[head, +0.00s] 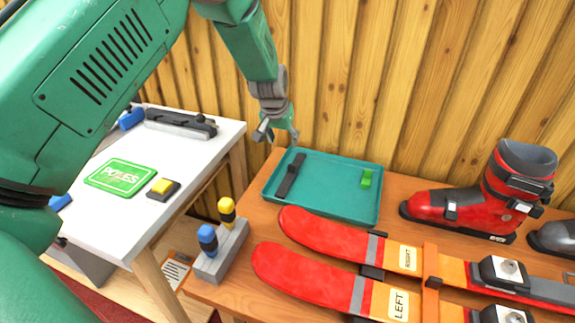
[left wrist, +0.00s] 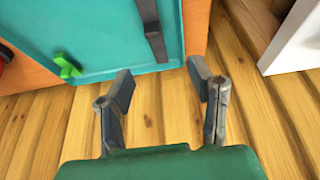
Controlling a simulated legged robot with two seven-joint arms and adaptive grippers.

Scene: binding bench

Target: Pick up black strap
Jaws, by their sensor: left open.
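The black strap (head: 290,175) lies in the teal tray (head: 330,205), along its left side in the head view. It also shows in the left wrist view (left wrist: 152,30), near the tray's edge. My left gripper (head: 277,137) is open and empty, above and behind the tray's back left corner. In the left wrist view its two fingers (left wrist: 164,85) are spread apart with nothing between them, and the strap lies beyond the fingertips. My right gripper is not in view.
A green clip (head: 366,178) lies in the tray's right part. Red skis (head: 330,238) and a red boot (head: 475,200) stand on the wooden bench. A grey holder (head: 220,253) carries blue-topped and yellow-topped tools. A white table (head: 110,215) is at left; a plank wall is close behind.

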